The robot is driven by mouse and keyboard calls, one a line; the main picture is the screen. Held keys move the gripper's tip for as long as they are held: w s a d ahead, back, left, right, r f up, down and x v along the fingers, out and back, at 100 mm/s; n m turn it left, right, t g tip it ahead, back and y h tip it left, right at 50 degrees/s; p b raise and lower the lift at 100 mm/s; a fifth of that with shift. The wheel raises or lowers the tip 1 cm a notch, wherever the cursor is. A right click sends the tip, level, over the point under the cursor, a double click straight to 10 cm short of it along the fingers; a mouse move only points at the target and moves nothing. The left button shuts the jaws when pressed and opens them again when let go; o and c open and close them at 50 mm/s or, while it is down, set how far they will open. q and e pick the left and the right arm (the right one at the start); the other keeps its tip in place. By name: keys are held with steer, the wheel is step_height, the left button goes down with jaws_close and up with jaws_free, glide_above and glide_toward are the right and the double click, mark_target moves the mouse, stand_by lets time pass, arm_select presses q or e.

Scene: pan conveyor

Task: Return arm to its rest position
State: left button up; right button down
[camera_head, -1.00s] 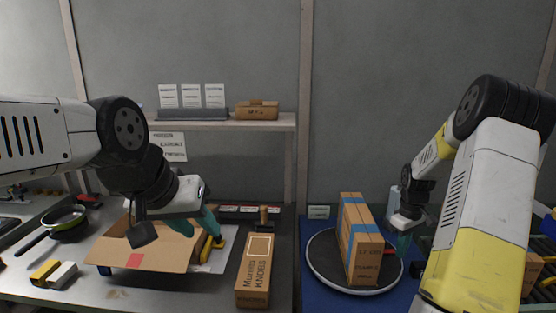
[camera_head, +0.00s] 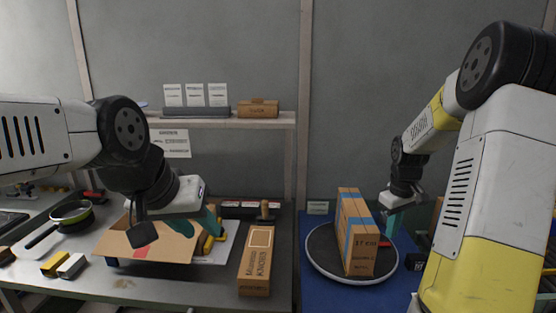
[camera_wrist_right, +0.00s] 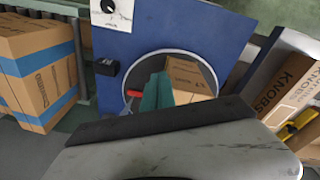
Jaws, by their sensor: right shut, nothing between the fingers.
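My right gripper (camera_head: 393,222) has teal fingers and is at the right of the turntable, beside the taped box; it is shut and empty. In the right wrist view its teal fingers (camera_wrist_right: 158,92) show together in front of the turntable. My left gripper (camera_head: 192,222) is over the open cardboard box at the left; its teal fingers stand apart, with nothing visible between them. The tall cardboard box with blue tape (camera_head: 362,250) stands upright on the round turntable (camera_head: 322,250).
A Murren Knobs box (camera_head: 256,262) lies on the grey table. The open cardboard box (camera_head: 150,252) stands left of it, near a pan (camera_head: 70,214). A shelf (camera_head: 225,122) runs along the wall. Large blue-taped boxes (camera_wrist_right: 38,68) show in the right wrist view.

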steer(key=s+a+r+t, duration=0.1)
steer(key=s+a+r, duration=0.3)
steer(key=a+r, duration=0.3)
steer(key=s+a+r+m+t+y, duration=0.1)
steer(key=s+a+r, duration=0.3)
steer(key=s, duration=0.5)
steer(key=s+a+r+m+t+y, duration=0.1)
steer(key=s+a+r+m+t, duration=0.1)
steer(key=s+a+r, duration=0.3)
steer(key=s+a+t, duration=0.1)
steer(key=s+a, duration=0.1)
steer(key=s, duration=0.1)
steer(key=shift+s+a+r+m+y, duration=0.2)
steer(key=shift+s+a+m+y, duration=0.1)
steer(key=shift+s+m, duration=0.1)
